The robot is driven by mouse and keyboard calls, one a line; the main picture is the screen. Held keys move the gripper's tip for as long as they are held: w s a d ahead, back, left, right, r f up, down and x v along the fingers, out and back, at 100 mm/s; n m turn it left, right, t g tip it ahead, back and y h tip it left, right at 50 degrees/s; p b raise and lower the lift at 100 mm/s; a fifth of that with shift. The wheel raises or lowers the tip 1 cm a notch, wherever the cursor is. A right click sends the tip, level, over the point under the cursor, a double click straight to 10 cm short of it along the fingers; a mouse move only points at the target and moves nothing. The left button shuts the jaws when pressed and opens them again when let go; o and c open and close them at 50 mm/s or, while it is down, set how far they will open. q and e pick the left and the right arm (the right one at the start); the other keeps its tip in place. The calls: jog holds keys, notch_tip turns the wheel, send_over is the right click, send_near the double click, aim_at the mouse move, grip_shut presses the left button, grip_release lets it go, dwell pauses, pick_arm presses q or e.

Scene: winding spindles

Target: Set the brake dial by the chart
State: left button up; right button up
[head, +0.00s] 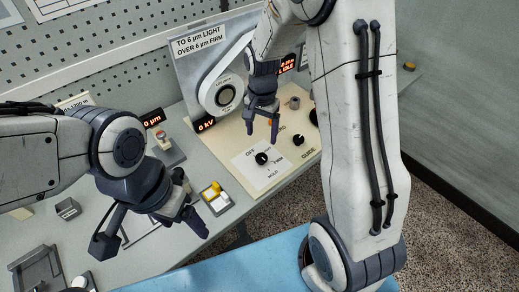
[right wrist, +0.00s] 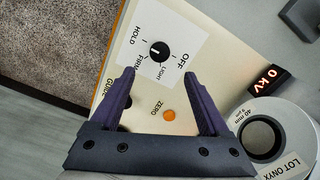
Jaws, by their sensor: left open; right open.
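The brake dial is a black knob (head: 262,158) on a white plate marked OFF, LIGHT, FIRM and HOLD. It also shows in the right wrist view (right wrist: 158,51); its exact setting is too small to tell. The chart (head: 200,42) on the back panel reads "TO 6 µm LIGHT, OVER 6 µm FIRM". My right gripper (head: 262,134) is open and empty above the dial panel; in the right wrist view the dial appears just beyond and between its fingertips (right wrist: 159,75). My left gripper (head: 196,215) is open and empty over the bench at left.
A white reel (head: 224,95) labelled LOT ONYX and "40 mm" stands behind the panel; its second line is hard to read. A 0 kV display (head: 205,124), an orange ZERO button (right wrist: 169,115) and a GUIDE knob (head: 299,140) are near the dial. A yellow-and-white block (head: 216,197) sits left.

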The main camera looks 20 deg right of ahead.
aim_at(262, 157)
notch_tip(262, 157, down, 10)
jog(key=shift+f+p, duration=0.15)
jog(key=shift+p, duration=0.6)
grip_shut()
jog(key=n, duration=1.1)
jog(key=shift+n+b, duration=0.3)
jog(key=shift+b, duration=0.05)
